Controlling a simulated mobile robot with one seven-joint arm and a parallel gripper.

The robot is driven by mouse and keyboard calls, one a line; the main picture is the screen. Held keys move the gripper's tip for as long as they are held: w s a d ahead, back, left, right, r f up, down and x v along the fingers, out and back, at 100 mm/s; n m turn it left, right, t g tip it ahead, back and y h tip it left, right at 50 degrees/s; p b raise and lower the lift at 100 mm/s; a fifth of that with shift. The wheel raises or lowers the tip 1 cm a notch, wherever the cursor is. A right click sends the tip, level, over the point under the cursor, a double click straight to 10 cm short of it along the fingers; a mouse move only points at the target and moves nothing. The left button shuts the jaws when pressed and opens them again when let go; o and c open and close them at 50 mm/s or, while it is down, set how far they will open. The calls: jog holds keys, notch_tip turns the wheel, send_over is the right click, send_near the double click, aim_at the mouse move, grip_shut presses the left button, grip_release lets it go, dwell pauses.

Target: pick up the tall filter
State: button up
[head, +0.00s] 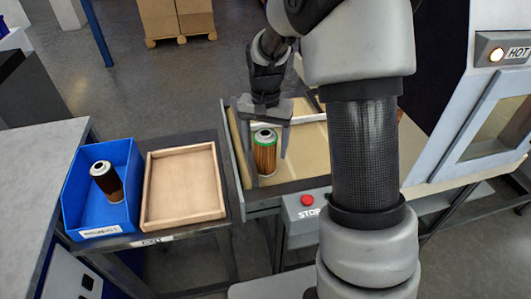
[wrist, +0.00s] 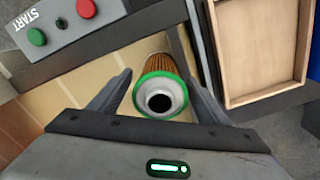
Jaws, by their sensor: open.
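A filter with brown pleats and a green top ring (head: 265,152) stands in the open drawer in the head view. It also shows in the wrist view (wrist: 160,92), its round end with a dark central hole facing the camera. My gripper (head: 268,152) is open, with one finger on each side of this filter in both views. I cannot tell whether the fingers touch it. A second, dark brown filter with a pale top (head: 107,181) stands in the blue bin (head: 72,204) at the left. I cannot tell which filter is taller from these views.
An empty wooden tray (head: 183,186) lies between the blue bin and the drawer (head: 237,165). A STOP panel with a red button (head: 307,200) is at the drawer's front. A machine marked HOT (head: 500,52) stands at the right.

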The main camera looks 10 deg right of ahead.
jog(key=c, duration=1.1)
jog(key=shift+r, duration=0.1)
jog(key=shift+c, duration=0.2)
